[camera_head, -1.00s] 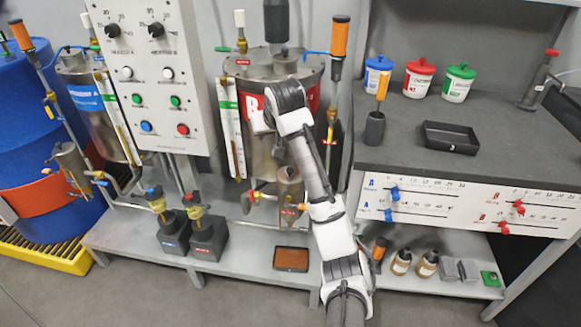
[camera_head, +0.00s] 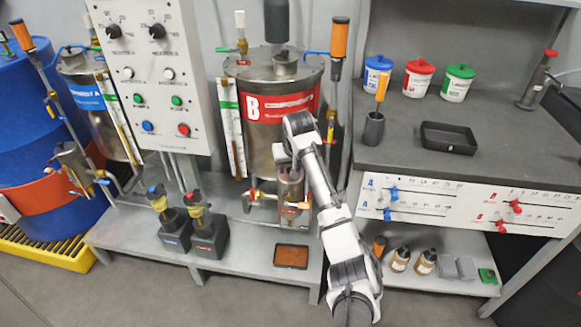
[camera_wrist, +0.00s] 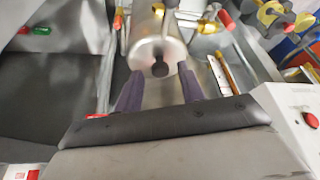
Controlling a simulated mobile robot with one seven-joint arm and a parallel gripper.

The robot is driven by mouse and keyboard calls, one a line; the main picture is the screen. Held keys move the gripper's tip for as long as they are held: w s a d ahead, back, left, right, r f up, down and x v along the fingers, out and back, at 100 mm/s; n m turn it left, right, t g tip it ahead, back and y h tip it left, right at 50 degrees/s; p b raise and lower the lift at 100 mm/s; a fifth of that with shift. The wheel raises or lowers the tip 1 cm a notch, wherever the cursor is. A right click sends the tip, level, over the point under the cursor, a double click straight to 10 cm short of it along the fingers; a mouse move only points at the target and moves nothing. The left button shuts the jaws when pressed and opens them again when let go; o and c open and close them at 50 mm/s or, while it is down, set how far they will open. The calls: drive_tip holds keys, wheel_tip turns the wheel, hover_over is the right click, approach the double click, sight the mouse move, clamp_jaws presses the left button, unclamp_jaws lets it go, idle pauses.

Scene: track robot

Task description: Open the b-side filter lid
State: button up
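The B-side filter (camera_head: 291,187) is a small metal cylinder below the large tank marked B (camera_head: 255,140). Its upper part is partly hidden by my arm in the head view. In the wrist view, the filter's round metal lid (camera_wrist: 150,52) shows with a dark round knob at its near edge. My gripper (camera_wrist: 159,76) has its two dark purple fingers spread apart, one on each side of the knob. I see no finger closed on it, and I cannot tell how far above the lid the fingertips are.
Valves and pipes (camera_head: 250,200) crowd the filter's left side. A rust-brown tray (camera_head: 291,256) lies on the low platform (camera_head: 240,262). The workbench (camera_head: 500,145) with several lidded tubs and a black tray (camera_head: 448,137) stands to the right. The control panel (camera_head: 150,85) stands left.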

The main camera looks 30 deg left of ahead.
drive_tip(key=shift+x, duration=0.85)
drive_tip(key=shift+c, duration=0.2)
clamp_jaws()
